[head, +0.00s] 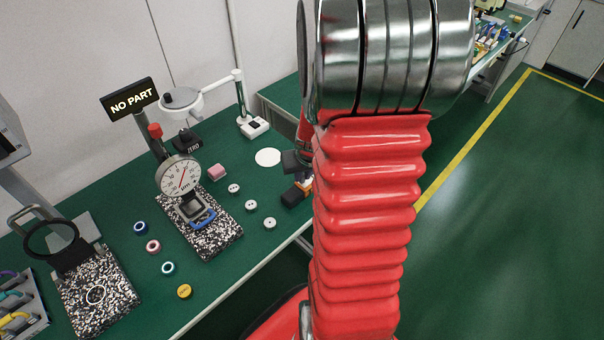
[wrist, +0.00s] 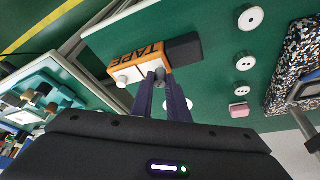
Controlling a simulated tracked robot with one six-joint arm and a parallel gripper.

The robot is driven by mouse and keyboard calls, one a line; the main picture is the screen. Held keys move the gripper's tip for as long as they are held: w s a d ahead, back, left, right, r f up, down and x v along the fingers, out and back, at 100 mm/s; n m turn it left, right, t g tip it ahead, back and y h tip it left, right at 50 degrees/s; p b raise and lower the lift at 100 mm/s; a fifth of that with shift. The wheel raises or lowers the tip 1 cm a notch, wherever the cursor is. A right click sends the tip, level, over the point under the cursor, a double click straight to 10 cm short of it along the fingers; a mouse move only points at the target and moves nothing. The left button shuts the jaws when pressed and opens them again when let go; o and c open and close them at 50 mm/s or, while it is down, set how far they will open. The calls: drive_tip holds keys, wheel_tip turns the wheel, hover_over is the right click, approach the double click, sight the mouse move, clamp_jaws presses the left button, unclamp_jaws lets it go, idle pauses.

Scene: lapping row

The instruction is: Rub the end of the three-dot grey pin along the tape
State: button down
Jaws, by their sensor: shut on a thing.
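The orange tape block (wrist: 152,50), lettered TAPE, sits near the edge of the green bench, with a black part at one end. In the head view the tape block (head: 305,184) is partly hidden by my arm. My gripper (wrist: 162,80) is shut, its two dark fingers converging beside the block. A small grey end shows at the fingertips; I take it as the held grey pin (wrist: 160,73). Its dots are not visible, and I cannot tell whether it touches the tape. In the head view my arm hides most of the gripper.
Several pale round pieces with dark marks (head: 252,205) lie on the bench left of the block. A pink block (head: 217,172), dial gauge (head: 178,176) and speckled plate (head: 215,236) stand farther left. A white disc (head: 268,157) lies flat behind.

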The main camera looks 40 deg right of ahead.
drive_tip(key=shift+d, duration=1.4)
idle(0.9)
drive_tip(key=shift+s+a, duration=0.1)
drive_tip(key=shift+a, duration=1.35)
idle(1.0)
drive_tip(key=shift+r, duration=0.15)
drive_tip(key=shift+r, duration=2.9)
